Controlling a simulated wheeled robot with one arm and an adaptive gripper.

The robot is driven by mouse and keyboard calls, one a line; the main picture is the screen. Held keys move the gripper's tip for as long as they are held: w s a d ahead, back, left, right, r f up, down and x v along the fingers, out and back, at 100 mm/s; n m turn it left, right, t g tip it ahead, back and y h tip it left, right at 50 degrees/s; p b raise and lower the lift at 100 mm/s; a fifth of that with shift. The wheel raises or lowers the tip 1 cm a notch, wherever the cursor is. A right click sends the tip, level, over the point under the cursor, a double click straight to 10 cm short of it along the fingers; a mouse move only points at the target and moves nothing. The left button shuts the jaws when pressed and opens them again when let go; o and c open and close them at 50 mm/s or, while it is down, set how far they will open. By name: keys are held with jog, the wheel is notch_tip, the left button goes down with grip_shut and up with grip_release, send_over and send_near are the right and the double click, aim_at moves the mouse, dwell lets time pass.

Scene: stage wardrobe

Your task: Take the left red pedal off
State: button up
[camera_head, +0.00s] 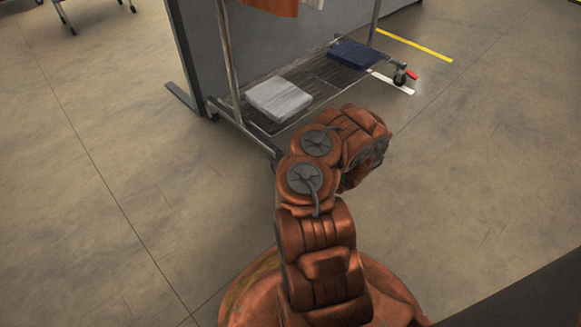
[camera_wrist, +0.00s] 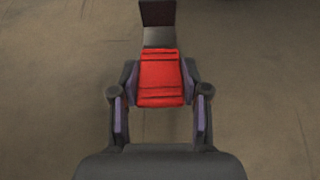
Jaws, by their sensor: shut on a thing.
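In the wrist view a red pedal (camera_wrist: 160,68) with dark ridges sits between the two fingers of my gripper (camera_wrist: 159,88). The gripper is shut on it, with the fingers along its left and right sides. A grey and black piece (camera_wrist: 157,30) extends beyond the pedal; I cannot tell whether the two are joined. In the head view my gripper and the held pedal are hidden behind my arm. The rack's near corner is partly hidden by my arm.
The wheeled clothes rack (camera_head: 234,75) has a low shelf with a pale grey box (camera_head: 279,99) and a dark blue box (camera_head: 354,54). An orange garment (camera_head: 272,5) hangs above. A grey panel (camera_head: 205,50) stands behind. Open floor lies left and right.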

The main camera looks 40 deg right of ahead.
dwell(0.5)
jog(key=o, duration=1.1)
jog(key=shift+o, duration=0.2)
jog(key=v, duration=1.2)
jog(key=shift+w+r, duration=0.15)
